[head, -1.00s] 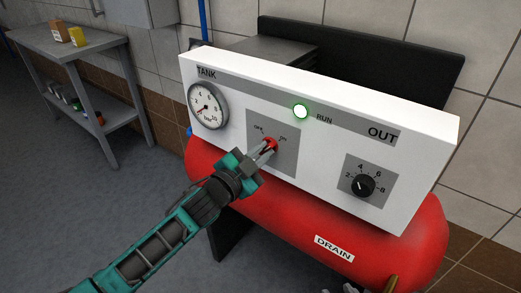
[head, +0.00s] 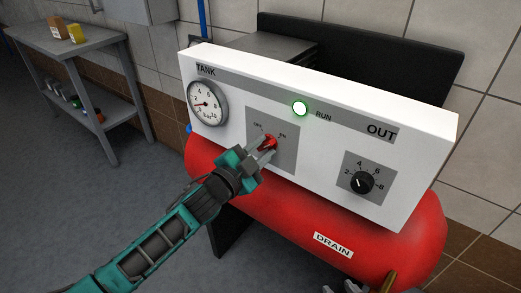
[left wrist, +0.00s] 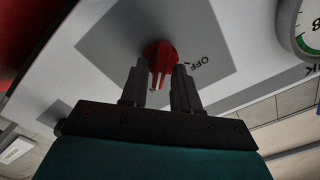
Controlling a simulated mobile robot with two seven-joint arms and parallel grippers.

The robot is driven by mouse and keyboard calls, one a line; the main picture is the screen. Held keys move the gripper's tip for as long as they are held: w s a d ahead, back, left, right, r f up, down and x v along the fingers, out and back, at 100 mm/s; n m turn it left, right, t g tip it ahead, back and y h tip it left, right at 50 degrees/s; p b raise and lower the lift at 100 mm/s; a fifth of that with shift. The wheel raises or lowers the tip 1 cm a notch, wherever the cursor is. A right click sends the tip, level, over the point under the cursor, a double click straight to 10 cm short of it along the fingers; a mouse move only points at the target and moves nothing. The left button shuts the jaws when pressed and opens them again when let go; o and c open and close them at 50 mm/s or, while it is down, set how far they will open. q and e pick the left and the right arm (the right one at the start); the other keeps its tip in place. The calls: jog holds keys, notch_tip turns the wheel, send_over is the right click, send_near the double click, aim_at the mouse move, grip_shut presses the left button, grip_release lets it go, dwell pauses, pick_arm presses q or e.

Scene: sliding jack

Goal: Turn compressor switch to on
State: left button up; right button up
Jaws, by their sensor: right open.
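The red compressor switch (head: 270,143) sits on a grey plate marked OFF and ON on the white panel. Its handle is turned toward the ON side in the head view. My left gripper (head: 265,149) is at the switch, with one finger on each side of the red handle. In the left wrist view the fingers (left wrist: 160,85) stand apart, with narrow gaps beside the switch handle (left wrist: 161,58). The green RUN lamp (head: 299,108) is lit. Only the tips of my right gripper (head: 371,285) show at the bottom edge, apart from each other.
The panel also carries a tank gauge (head: 208,103) and a black OUT dial (head: 361,183). The red tank (head: 290,225) with a DRAIN label lies below. A grey shelf table (head: 75,50) with small containers stands at the far left. Open floor lies between.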

pick_arm(q)
jog(key=shift+o, duration=0.6)
jog(key=shift+s+a+f, duration=0.1)
jog(key=shift+s+a, duration=0.1)
jog(key=shift+s, duration=0.05)
jog(key=p+v, duration=0.1)
jog(key=v, duration=1.1)
jog(key=shift+s, duration=0.15)
